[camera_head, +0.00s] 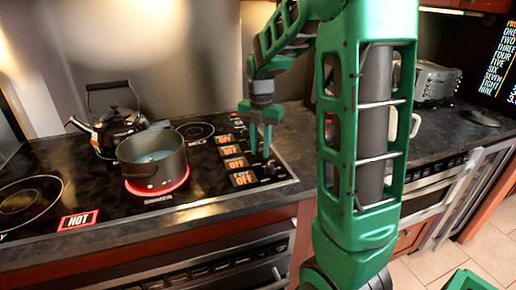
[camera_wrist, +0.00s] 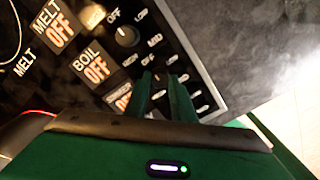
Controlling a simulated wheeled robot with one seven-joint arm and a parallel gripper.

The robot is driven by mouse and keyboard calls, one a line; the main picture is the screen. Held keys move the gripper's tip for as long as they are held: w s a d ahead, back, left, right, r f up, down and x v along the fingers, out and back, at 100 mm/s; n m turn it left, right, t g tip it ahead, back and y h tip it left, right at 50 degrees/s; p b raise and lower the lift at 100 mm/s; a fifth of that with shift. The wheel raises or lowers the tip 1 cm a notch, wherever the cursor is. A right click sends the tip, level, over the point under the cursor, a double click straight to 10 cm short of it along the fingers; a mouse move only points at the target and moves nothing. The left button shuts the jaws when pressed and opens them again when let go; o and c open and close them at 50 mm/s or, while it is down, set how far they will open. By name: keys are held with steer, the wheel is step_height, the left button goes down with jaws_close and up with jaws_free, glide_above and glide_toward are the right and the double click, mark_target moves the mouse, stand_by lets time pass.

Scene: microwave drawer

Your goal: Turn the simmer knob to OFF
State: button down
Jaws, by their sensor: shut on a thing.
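My gripper (camera_head: 262,152) points down over the control knobs at the right end of the black cooktop (camera_head: 100,215). Its two green fingers also show in the wrist view (camera_wrist: 160,78), close together over the knob panel. They are shut on a control knob, which is mostly hidden between them, and its name cannot be read. Display tiles beside the knobs read OFF, including the BOIL tile (camera_wrist: 95,68) and a MELT tile (camera_wrist: 57,30). The lowest tile in the wrist view (camera_wrist: 121,99) is partly hidden. A grey pot (camera_head: 152,165) stands on a red-glowing burner labelled SIMMER.
A black kettle (camera_head: 117,130) stands behind the pot. A red HOT sign (camera_head: 78,220) lights at the front left. Another knob (camera_wrist: 127,36) sits near the fingers. A toaster (camera_head: 436,82) stands on the right counter. Bare dark counter lies right of the panel.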

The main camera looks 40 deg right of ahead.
mark_target(260, 151)
steer(key=c, duration=1.6)
jaws_free()
steer(key=shift+w+r, duration=0.1)
steer(key=shift+w, duration=0.15)
steer(key=shift+o, duration=0.4)
steer(key=shift+s, duration=0.1)
step_height(260, 151, up, 11)
steer(key=shift+f, duration=0.2)
steer(key=s+a+f+m, duration=0.1)
steer(key=s+f+m, duration=0.2)
steer(key=s+m, duration=0.6)
steer(key=s+a+f+m, duration=0.1)
steer(key=s+f+m, duration=0.3)
steer(key=s+m, duration=0.5)
steer(key=s+f+m, duration=0.3)
steer(key=s+m, duration=0.6)
steer(key=m, duration=0.3)
steer(key=shift+s+a+f, duration=0.2)
steer(key=shift+s+a, duration=0.05)
steer(key=shift+a, duration=0.15)
